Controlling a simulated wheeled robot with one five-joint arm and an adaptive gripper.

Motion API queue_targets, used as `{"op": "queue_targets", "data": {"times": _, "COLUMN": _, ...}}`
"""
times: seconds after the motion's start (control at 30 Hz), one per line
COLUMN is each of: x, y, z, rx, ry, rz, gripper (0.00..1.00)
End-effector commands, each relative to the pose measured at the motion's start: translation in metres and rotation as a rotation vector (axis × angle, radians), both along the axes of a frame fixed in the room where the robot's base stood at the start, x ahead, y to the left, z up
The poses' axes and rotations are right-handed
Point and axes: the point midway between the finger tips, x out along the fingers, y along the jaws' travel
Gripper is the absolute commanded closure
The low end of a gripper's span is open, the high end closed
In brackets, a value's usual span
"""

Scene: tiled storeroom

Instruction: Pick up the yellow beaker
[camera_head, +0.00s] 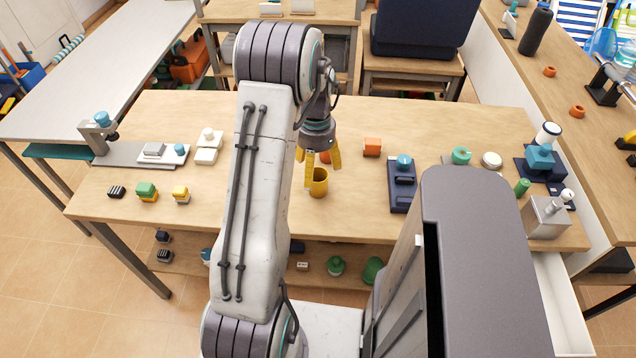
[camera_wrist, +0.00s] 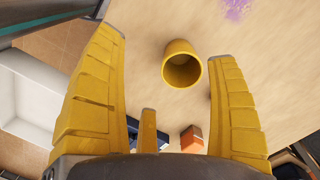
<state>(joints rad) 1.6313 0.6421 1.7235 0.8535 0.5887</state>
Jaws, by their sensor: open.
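The yellow beaker (camera_head: 319,183) stands upright on the wooden table, near the middle of its front part in the head view. In the wrist view the beaker (camera_wrist: 181,63) shows its open mouth, ahead of the fingertips and nearer the right finger. My gripper (camera_head: 320,183) has yellow fingers and hangs just above and behind the beaker. In the wrist view my gripper (camera_wrist: 165,45) is open, with its fingers wide apart and nothing between them. I see no contact with the beaker.
An orange block (camera_head: 372,147) stands right of the beaker, and a dark blue device (camera_head: 403,186) lies farther right. Another orange thing is partly hidden behind my fingers. White blocks (camera_head: 206,156) stand left of my arm. The table around the beaker is mostly clear.

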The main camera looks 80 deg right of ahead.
Motion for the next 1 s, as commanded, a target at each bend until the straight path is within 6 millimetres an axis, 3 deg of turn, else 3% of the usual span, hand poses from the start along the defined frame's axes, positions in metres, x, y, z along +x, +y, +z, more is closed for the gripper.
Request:
{"op": "queue_targets", "data": {"times": 0.1, "x": -0.008, "y": -0.021, "z": 0.001, "rx": -0.042, "ry": 0.012, "rz": -0.168, "gripper": 0.19}}
{"op": "queue_targets", "data": {"times": 0.3, "x": -0.009, "y": -0.033, "z": 0.004, "rx": -0.070, "ry": 0.018, "rz": -0.323, "gripper": 0.19}}
{"op": "queue_targets", "data": {"times": 0.77, "x": -0.006, "y": -0.034, "z": -0.025, "rx": -0.072, "ry": 0.020, "rz": -0.361, "gripper": 0.19}}
{"op": "queue_targets", "data": {"times": 1.0, "x": -0.002, "y": -0.034, "z": -0.054, "rx": -0.072, "ry": 0.020, "rz": -0.360, "gripper": 0.19}}
